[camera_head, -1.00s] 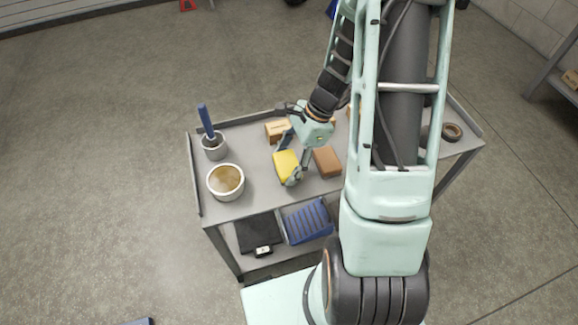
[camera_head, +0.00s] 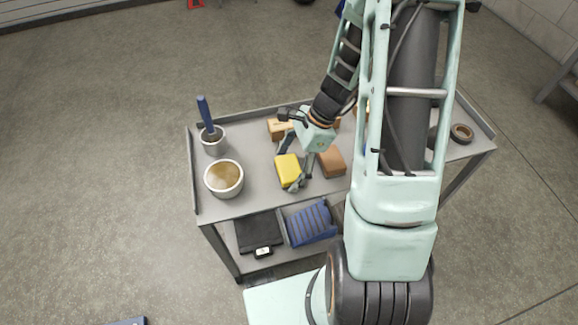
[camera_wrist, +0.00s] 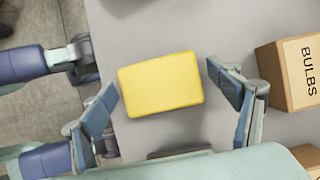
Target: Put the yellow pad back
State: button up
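The yellow pad (camera_head: 288,171) is a small rounded block on the grey top of the cart (camera_head: 256,201). In the wrist view the yellow pad (camera_wrist: 160,84) lies between the two fingers of my gripper (camera_wrist: 162,90). The fingers are spread wide. A narrow gap shows on the right side; on the left the fingertip is very close to the pad, and I cannot tell if it touches. In the head view my gripper (camera_head: 294,166) is low over the pad and hides part of its edge.
A brown block (camera_head: 332,162) is close to the right of my gripper. A cardboard box marked BULBS (camera_wrist: 296,72) is beside the pad. A white pot (camera_head: 224,190) and a cup with a blue-handled tool (camera_head: 206,116) stand left. A blue ribbed bin (camera_head: 310,224) is on the lower shelf.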

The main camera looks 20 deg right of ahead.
jog(key=shift+r, duration=0.1)
jog(key=p+v, duration=0.3)
jog(key=v, duration=0.9)
jog(key=shift+p, duration=0.3)
